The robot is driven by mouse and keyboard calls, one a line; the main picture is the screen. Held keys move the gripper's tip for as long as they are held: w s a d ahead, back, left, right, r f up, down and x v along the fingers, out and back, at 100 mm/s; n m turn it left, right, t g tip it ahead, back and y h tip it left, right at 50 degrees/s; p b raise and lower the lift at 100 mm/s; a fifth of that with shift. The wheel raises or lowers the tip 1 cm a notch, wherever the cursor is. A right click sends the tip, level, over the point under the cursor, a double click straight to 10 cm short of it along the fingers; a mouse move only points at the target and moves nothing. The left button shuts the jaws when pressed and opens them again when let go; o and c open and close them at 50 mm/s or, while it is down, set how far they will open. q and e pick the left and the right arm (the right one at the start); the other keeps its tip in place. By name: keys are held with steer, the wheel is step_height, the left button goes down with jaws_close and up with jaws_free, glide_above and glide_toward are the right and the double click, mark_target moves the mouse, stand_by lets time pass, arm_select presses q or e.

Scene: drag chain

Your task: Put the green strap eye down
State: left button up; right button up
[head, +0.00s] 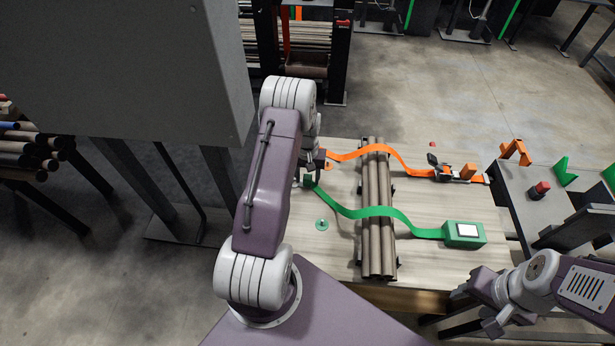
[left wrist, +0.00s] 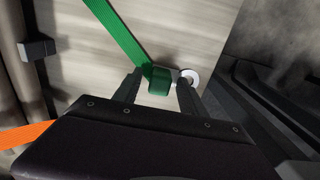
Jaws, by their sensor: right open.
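The green strap (head: 375,212) runs from a green box (head: 464,234) across the pipes to my left gripper (head: 311,177). In the left wrist view, the green strap eye (left wrist: 160,82) sits between the two fingers of my left gripper (left wrist: 160,84), which appear shut on it. A pale metal ring (left wrist: 190,76) shows beside the right fingertip. A round green disc (head: 322,224) lies on the table, in front of the left gripper and apart from it. My right gripper (head: 462,292) is open at the lower right, off the table's front corner; its fingers are hard to make out.
Several brown pipes (head: 377,255) lie side by side across the wooden table (head: 430,200). An orange strap (head: 400,158) crosses them behind, ending at an orange ratchet (head: 445,173). A side bench with a red button (head: 539,190) stands at the right. The table's left front is mostly clear.

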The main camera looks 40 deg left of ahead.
mark_target(308, 177)
arm_select(q)
step_height(308, 177, up, 12)
steer(key=s+d+r+m, duration=0.1)
steer(key=s+d+m, duration=0.1)
steer(key=s+d, duration=0.5)
steer(key=s+d+r+m+t, duration=0.1)
steer(key=s+d+r+m, duration=0.1)
steer(key=s+d, duration=0.6)
steer(key=d+m, duration=0.1)
steer(key=d, duration=0.2)
steer(key=shift+s+m, duration=0.3)
steer(key=shift+r, duration=0.15)
